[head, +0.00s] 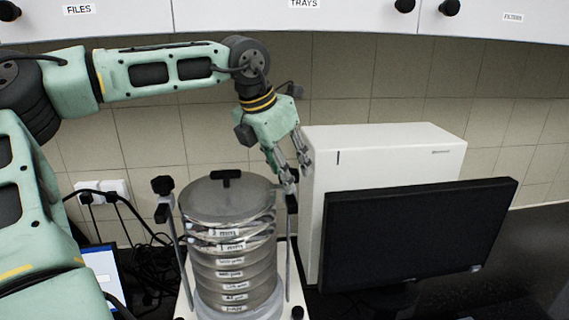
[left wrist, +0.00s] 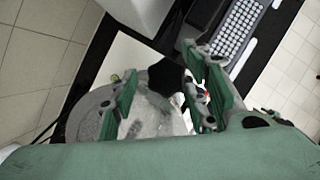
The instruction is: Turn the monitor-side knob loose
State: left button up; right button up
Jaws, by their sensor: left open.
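The sieve shaker holds a stack of labelled round sieves (head: 232,272) under a grey lid (head: 228,203), with an upright clamp rod (head: 289,250) on the monitor side. My left gripper (head: 291,172) is above the top of that rod, pointing down, and largely hides the monitor-side knob in the head view. In the left wrist view the black lobed knob (left wrist: 167,77) shows between the spread fingers of my left gripper (left wrist: 163,100). The gripper is open; I cannot tell whether a finger touches the knob. The other black knob (head: 162,186) tops the left rod. My right gripper is out of view.
A black monitor (head: 420,235) stands right of the shaker, before a white box-shaped unit (head: 385,155) close to my gripper. Cables and wall sockets (head: 102,191) are at left. A keyboard (left wrist: 238,35) shows in the left wrist view. Cabinets hang above.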

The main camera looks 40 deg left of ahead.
pick_arm(q)
jog(key=shift+s+d, duration=0.1)
jog(key=shift+r, duration=0.1)
jog(key=shift+c, duration=0.5)
jog(key=c, duration=0.9)
jog(key=shift+c, duration=0.2)
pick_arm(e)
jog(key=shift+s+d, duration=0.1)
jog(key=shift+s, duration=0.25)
